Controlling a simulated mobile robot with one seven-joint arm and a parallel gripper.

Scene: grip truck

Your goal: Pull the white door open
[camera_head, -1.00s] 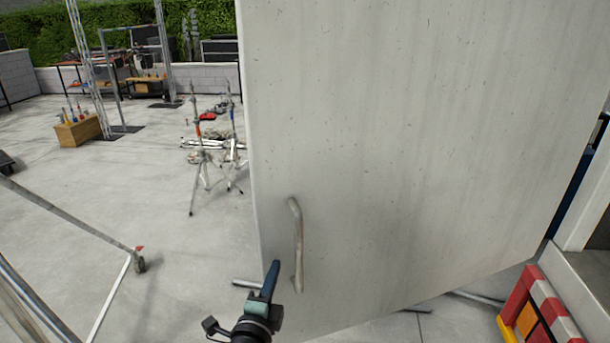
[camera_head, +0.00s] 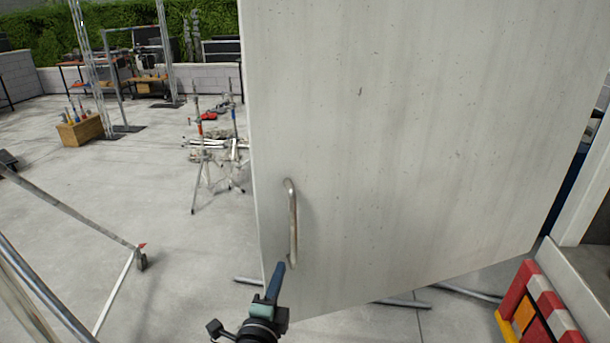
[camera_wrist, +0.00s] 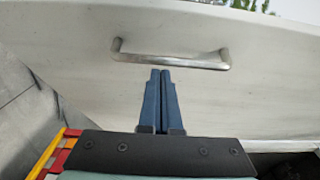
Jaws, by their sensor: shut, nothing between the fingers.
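The white door (camera_head: 400,130) fills the middle and right of the head view and stands swung out at an angle. Its metal handle (camera_head: 292,222) is a bent bar near the left edge, upright in the head view. The handle (camera_wrist: 170,60) lies across the upper part of the wrist view, in front of the door face (camera_wrist: 80,40). My gripper (camera_head: 278,266) is just below the handle's lower end in the head view. In the wrist view its blue fingers (camera_wrist: 161,72) are together and empty, their tips close to the bar. I cannot tell whether they touch it.
A red, white and orange barrier (camera_head: 540,305) stands at lower right. Metal stands (camera_head: 208,160) are left of the door, and a wheeled metal frame (camera_head: 75,215) is at far left. The concrete floor between them is largely open.

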